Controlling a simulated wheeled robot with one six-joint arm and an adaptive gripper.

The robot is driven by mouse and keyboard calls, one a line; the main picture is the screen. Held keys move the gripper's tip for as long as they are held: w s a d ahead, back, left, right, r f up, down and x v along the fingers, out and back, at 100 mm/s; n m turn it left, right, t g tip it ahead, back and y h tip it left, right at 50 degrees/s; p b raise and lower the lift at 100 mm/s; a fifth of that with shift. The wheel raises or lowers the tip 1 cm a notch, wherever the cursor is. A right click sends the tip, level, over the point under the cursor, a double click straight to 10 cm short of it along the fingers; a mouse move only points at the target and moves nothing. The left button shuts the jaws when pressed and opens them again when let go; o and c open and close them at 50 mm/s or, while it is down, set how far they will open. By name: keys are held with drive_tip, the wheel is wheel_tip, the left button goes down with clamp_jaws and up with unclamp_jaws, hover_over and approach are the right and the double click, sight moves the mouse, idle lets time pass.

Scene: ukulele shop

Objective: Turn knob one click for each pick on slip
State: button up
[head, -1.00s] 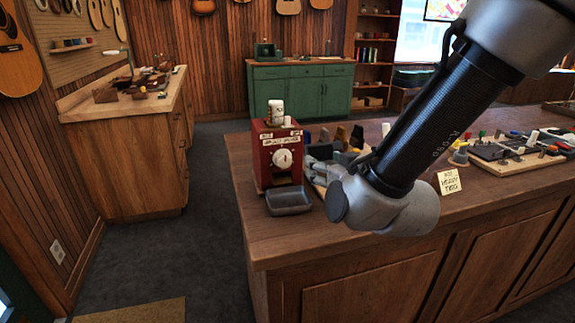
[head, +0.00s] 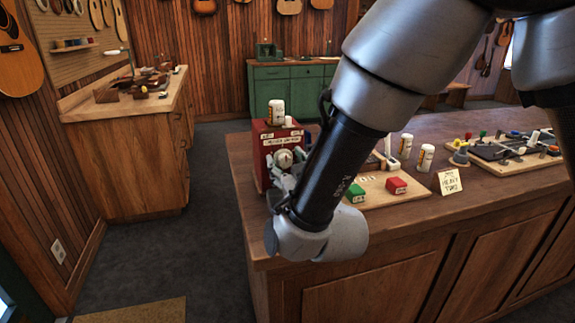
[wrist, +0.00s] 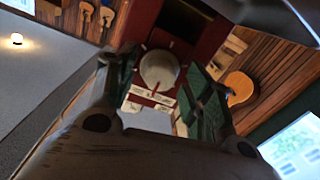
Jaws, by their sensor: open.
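The red dispenser (head: 263,150) stands at the counter's left end, with a pale round knob (head: 284,157) on its front. A handwritten slip (head: 449,182) stands at the counter's front edge; its small writing seems to include "HEAVY" and "TWO". My gripper (head: 286,180) is open in front of the dispenser, just below the knob in the head view. In the wrist view the knob (wrist: 159,69) lies between the two spread fingers of my gripper (wrist: 155,75). I cannot tell whether they touch it. The grey tray below the dispenser is mostly hidden behind my arm.
A white bottle (head: 276,110) stands on the dispenser. A green box (head: 356,192) and a red box (head: 396,186) sit on a wooden board right of my arm, with white bottles (head: 425,157) behind. A tool board (head: 510,150) lies farther right.

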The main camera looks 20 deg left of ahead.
drive_tip(key=c, duration=1.1)
drive_tip(key=shift+o, duration=0.2)
drive_tip(key=shift+m, duration=0.3)
drive_tip(key=m, duration=0.4)
drive_tip(key=shift+m, duration=0.3)
drive_tip(key=m, duration=0.4)
drive_tip(key=shift+f+m, duration=0.1)
drive_tip(key=shift+m, duration=0.3)
drive_tip(key=m, duration=0.7)
drive_tip(key=shift+t, duration=0.3)
drive_tip(key=m, duration=0.7)
drive_tip(key=shift+s+h, duration=0.1)
drive_tip(key=shift+h, duration=0.3)
drive_tip(key=shift+m, duration=0.4)
